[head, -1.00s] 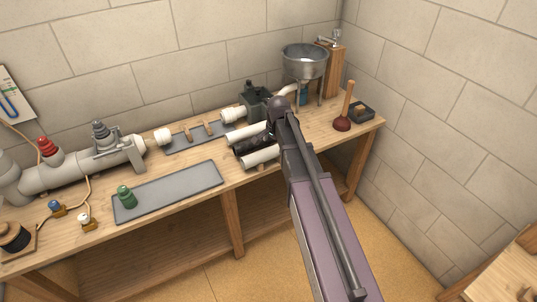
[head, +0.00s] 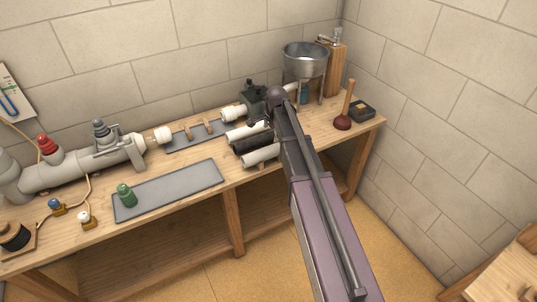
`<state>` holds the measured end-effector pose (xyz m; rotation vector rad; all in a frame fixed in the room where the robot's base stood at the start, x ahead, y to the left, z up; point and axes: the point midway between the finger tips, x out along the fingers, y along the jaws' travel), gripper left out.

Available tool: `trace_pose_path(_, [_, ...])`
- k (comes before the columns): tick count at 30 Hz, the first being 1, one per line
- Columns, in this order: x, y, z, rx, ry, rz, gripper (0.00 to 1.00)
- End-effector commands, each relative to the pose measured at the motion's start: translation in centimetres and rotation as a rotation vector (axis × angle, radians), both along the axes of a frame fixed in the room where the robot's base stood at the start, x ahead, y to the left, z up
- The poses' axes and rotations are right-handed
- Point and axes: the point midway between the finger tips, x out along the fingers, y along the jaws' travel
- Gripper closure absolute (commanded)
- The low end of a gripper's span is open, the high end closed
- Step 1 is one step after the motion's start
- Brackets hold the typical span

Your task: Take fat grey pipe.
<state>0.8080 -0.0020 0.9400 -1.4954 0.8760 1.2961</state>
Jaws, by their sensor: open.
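Three short pipes lie side by side on the bench below the sink: a pale one at the back (head: 240,133), a dark grey-black one in the middle (head: 250,144) and a pale one in front (head: 262,155). I cannot tell from their colour and size which is the fat grey one. A fat grey pipe run (head: 75,174) with a red and a dark grey fitting stands at the left. My gripper (head: 266,121) is just above the far end of the short pipes, mostly hidden by my arm. It is open, with nothing seen in it.
A flat grey mat (head: 180,188) with a green fitting (head: 126,195) lies at the bench front. The floor in front is clear.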

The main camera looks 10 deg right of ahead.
Motion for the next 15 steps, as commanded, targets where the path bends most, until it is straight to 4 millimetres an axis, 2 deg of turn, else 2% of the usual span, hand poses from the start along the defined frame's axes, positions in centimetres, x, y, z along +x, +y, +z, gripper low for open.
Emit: trace_pose_path(15, [0.7, 0.1, -4.1, 0.000, 0.000, 0.000, 0.00])
